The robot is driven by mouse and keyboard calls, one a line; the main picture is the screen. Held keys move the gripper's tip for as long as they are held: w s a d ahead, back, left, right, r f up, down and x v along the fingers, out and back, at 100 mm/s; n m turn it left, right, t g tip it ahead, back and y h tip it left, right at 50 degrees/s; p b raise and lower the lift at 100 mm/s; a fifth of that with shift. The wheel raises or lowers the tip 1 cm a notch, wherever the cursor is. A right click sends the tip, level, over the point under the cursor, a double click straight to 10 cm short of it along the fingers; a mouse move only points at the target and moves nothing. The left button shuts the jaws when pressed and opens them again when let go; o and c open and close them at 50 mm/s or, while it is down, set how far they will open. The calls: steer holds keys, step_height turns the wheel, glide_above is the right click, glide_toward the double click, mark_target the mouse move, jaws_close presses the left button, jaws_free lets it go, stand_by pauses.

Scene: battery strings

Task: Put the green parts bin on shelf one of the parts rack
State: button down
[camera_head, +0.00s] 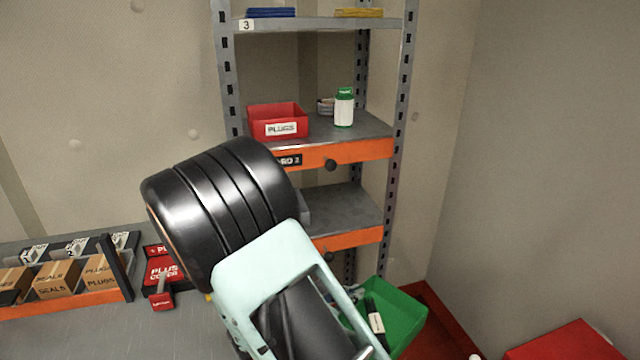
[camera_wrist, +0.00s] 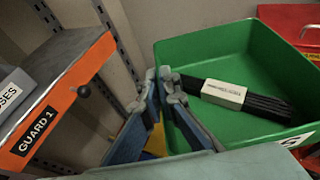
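The green parts bin (camera_head: 405,318) is at the lower right of the rack in the head view, partly hidden by my arm. Black rod-like parts with a white label lie inside it. In the wrist view the bin (camera_wrist: 235,50) fills the right side. My gripper (camera_wrist: 158,76) has its fingertips close together at the bin's left wall, seemingly pinching it. The parts rack (camera_head: 228,75) stands at the back. Its shelf one (camera_head: 345,208), with an orange front marked GUARD 1 (camera_wrist: 38,132), is left of the bin in the wrist view.
A box lettered "SES" (camera_wrist: 12,90) sits on shelf one. The shelf above holds a red PLUGS bin (camera_head: 278,115) and a white-green bottle (camera_head: 344,108). A rack upright stands between bin and shelf. A bench (camera_head: 130,335) is at left; a red object (camera_head: 570,342) is at lower right.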

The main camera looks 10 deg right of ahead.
steer(key=f+b, duration=0.1)
steer(key=b, duration=0.1)
steer(key=shift+w+d+f+b, duration=0.1)
steer(key=shift+w+d+b, duration=0.1)
steer(key=shift+b, duration=0.1)
steer(key=b, duration=0.4)
steer(key=shift+w+d+r, duration=0.1)
steer(key=shift+r, duration=0.1)
